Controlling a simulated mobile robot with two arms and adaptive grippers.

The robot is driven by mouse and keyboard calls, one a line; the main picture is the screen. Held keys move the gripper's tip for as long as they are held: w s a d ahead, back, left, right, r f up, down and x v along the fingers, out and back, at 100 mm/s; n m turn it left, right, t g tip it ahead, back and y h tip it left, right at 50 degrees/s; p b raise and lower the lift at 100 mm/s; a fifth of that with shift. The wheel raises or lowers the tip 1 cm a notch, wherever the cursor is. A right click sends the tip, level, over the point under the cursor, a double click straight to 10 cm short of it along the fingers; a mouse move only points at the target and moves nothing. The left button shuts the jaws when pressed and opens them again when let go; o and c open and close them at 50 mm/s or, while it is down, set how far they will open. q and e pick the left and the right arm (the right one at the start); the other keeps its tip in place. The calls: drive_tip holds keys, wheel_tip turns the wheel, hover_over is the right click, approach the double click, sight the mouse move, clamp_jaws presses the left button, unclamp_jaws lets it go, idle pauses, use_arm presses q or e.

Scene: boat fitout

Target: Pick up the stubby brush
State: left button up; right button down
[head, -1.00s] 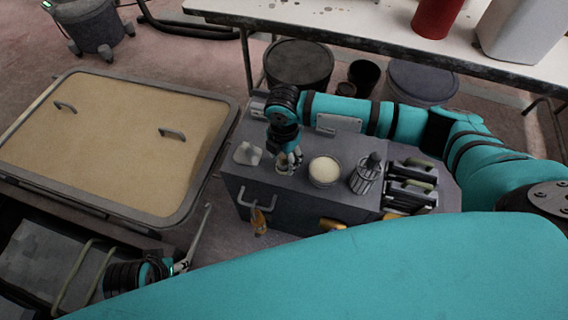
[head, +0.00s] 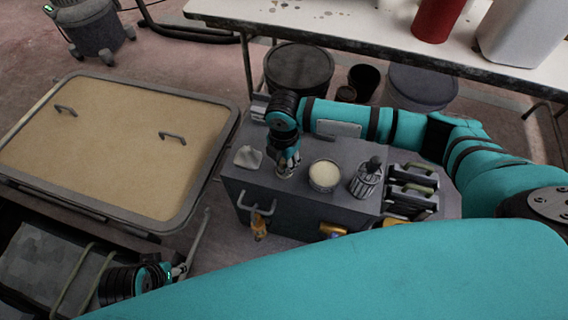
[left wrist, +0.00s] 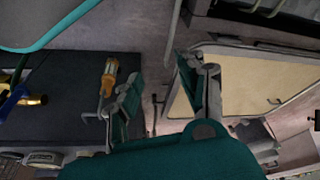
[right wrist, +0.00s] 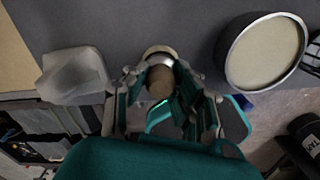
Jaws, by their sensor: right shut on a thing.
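The stubby brush (right wrist: 160,82) shows in the right wrist view as a short thing with a rounded tan end and a pale rim behind it. My right gripper (right wrist: 165,98) is shut on it, with a finger on either side. In the head view this gripper (head: 287,168) points down at the top of the grey cabinet, between a white lump and a round tin, and mostly hides the brush. I cannot tell whether the brush touches the cabinet top. My left gripper (left wrist: 160,95) is open and empty, low at the left in the head view (head: 180,270).
On the cabinet (head: 240,182) stand the pale-filled tin (head: 325,174), the white lump (head: 247,156), a striped container (head: 366,180) and a rack of tools (head: 412,188). A framed tan panel (head: 110,145) lies left. A white table (head: 370,30) stands behind.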

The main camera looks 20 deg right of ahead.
sight(284, 160)
drive_tip(key=shift+r, duration=0.2)
wheel_tip(284, 160, up, 4)
drive_tip(key=shift+f+p, duration=0.25)
drive_tip(key=shift+p, duration=0.5)
use_arm(q)
wheel_tip(284, 160, down, 15)
drive_tip(key=s+g+p, duration=0.1)
drive_tip(key=s+p, duration=0.1)
drive_tip(key=shift+r+p, duration=0.15)
drive_tip(key=shift+p, duration=0.25)
use_arm(e)
drive_tip(key=s+d+r, duration=0.1)
drive_tip(key=s, duration=1.5)
drive_tip(key=shift+d, duration=0.35)
use_arm(q)
drive_tip(key=shift+s, duration=0.1)
use_arm(e)
drive_tip(key=c, duration=1.7)
unclamp_jaws()
clamp_jaws()
